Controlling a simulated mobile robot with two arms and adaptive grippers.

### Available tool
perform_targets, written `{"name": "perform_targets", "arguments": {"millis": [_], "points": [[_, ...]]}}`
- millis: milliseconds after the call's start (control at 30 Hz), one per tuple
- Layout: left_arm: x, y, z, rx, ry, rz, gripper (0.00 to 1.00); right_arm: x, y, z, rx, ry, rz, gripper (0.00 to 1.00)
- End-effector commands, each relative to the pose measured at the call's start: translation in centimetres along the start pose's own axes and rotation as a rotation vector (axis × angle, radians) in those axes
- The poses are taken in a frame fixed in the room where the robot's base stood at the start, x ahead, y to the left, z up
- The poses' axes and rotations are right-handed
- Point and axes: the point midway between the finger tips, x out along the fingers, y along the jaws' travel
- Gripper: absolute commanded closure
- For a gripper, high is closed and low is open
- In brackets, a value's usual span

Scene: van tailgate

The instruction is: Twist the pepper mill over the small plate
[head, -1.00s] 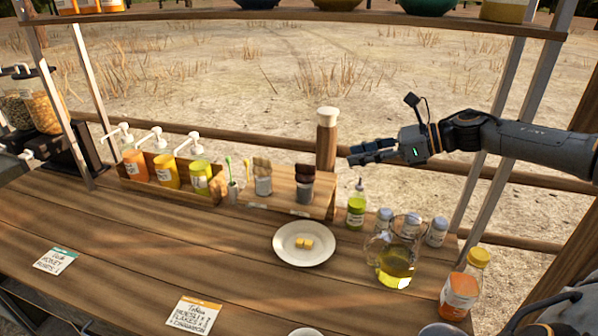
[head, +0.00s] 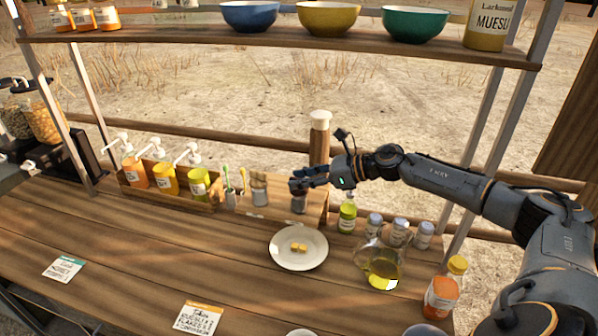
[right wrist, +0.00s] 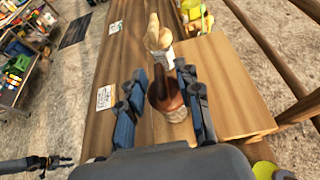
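My left gripper (right wrist: 62,161) is small at the lower left of the right wrist view, fingers apart and empty.
A green bottle (head: 347,218), small jars (head: 398,232), an oil jug (head: 383,268) and an orange bottle (head: 443,290) stand to the right. The shelf (head: 290,36) with bowls is above. The counter's left front is mostly clear.

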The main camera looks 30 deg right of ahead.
Motion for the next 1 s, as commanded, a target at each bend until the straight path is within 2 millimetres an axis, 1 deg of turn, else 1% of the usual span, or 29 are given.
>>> {"name": "perform_targets", "arguments": {"millis": [33,133,400,433,467,500,567,600,833,1000], "points": [[-0.3,0.0,-0.1,0.000,0.000,0.000,0.68,0.4,0.1,0.2,0.000,-0.001,0.002,0.66],[-0.5,0.0,-0.1,0.000,0.001,0.000,0.68,0.8,0.0,0.1,-0.001,0.000,0.001,0.66],[-0.4,0.0,-0.2,0.000,0.002,0.000,0.68,0.9,0.0,0.0,-0.001,0.001,0.001,0.66],[-0.4,0.0,-0.2,0.000,0.001,0.000,0.68,0.9,0.1,0.0,-0.001,0.001,0.001,0.70],[-0.4,0.0,-0.2,0.000,0.001,0.000,0.68,0.9,0.1,0.0,-0.001,0.001,0.001,0.76],[-0.4,0.0,-0.1,0.000,0.001,0.000,0.68,0.9,0.1,0.0,-0.001,0.001,0.001,0.84],[-0.4,0.0,-0.1,0.000,0.001,0.000,0.68,0.9,0.1,0.0,-0.001,0.001,0.001,0.97],[-0.4,0.0,-0.1,0.000,0.001,0.000,0.68,0.9,0.1,0.0,-0.001,0.001,0.001,1.00],[-0.5,0.0,-0.1,0.000,0.001,0.000,0.68,0.9,0.1,0.0,0.000,0.001,-0.002,1.00],[-1.6,-0.1,-0.2,0.000,0.000,0.000,0.68,0.8,0.1,0.2,0.012,0.003,-0.031,1.00]]}}
